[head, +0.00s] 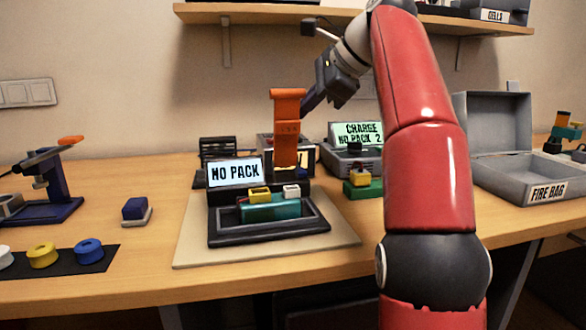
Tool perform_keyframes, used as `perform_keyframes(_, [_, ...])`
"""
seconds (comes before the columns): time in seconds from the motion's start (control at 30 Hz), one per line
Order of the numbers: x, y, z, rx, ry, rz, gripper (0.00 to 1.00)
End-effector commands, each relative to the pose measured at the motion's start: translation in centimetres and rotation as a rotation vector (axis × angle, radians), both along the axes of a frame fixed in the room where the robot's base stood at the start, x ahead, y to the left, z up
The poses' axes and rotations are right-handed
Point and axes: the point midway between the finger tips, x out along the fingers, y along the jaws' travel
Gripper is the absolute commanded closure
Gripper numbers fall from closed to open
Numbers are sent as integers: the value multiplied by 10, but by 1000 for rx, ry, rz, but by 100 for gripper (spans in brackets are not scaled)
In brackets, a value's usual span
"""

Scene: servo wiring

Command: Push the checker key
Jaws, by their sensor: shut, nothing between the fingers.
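The checker (268,238) stands on a pale board at the front middle of the bench. Its lit screen (235,172) reads "NO PACK". A teal pack (272,212) with a yellow and a white connector on top sits in the checker's dark tray. My gripper (286,162) is shut and empty, its orange fingers pointing down behind the tray, just right of the screen. In this view the fingertips overlap the back of the checker; I cannot tell whether they touch anything. I cannot make out the checker key.
A charger (352,165) with a lit screen stands behind right, a green block with a yellow top (361,184) before it. An open grey fire bag box (520,178) is at right. My arm crosses the right middle.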

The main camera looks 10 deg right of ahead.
Motion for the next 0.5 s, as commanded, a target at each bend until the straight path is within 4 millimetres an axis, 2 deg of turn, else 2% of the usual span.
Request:
perform_keyframes(0.27, [0, 0, -1, -1, -1, 1, 100])
perform_keyframes(0.5, [-1, 1, -16, 0, 2, 1, 100])
